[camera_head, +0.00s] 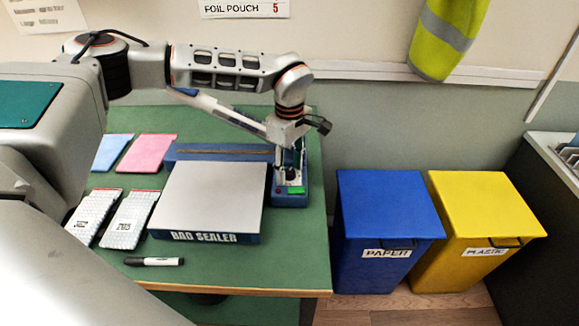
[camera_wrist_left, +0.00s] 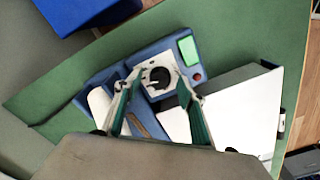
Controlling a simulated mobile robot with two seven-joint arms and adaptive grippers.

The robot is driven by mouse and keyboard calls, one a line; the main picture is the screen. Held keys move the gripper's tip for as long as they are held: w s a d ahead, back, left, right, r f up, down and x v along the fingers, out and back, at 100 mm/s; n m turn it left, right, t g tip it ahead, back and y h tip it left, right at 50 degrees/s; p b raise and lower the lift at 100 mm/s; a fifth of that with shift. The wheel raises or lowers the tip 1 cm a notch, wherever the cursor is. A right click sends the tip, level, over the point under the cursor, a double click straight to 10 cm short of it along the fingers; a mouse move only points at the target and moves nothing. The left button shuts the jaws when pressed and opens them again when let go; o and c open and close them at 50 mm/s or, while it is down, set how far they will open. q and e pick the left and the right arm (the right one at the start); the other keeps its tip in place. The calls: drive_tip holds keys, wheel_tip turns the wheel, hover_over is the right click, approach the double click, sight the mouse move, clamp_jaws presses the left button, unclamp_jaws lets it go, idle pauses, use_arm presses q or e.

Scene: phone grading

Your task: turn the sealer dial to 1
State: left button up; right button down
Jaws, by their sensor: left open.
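The blue bag sealer (camera_head: 214,237) stands on the green table, with a white plate on top and a control box (camera_head: 290,199) at its right end. In the left wrist view, its black dial (camera_wrist_left: 159,78) sits on a white face, beside a green display (camera_wrist_left: 188,50) and a red button (camera_wrist_left: 196,77). The dial's numbers are too small to read. My left gripper (camera_head: 289,168) points down over the control box. Its fingers (camera_wrist_left: 157,84) are open, one on each side of the dial; I cannot tell whether they touch it. My right gripper is not in view.
Pink (camera_head: 147,153) and blue (camera_head: 112,153) pouches, two silvery packs (camera_head: 129,219) and a marker (camera_head: 154,261) lie left and front of the sealer. A blue paper bin (camera_head: 385,220) and a yellow plastic bin (camera_head: 480,215) stand right of the table.

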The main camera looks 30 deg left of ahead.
use_arm(q)
drive_tip(key=c, duration=1.1)
drive_tip(key=shift+n, duration=0.3)
drive_tip(key=n+p, duration=0.1)
drive_tip(key=n, duration=0.2)
drive_tip(key=shift+n, duration=0.3)
drive_tip(key=n, duration=0.4)
drive_tip(key=shift+n, duration=0.3)
drive_tip(key=n, duration=1.2)
drive_tip(key=shift+b, duration=0.4)
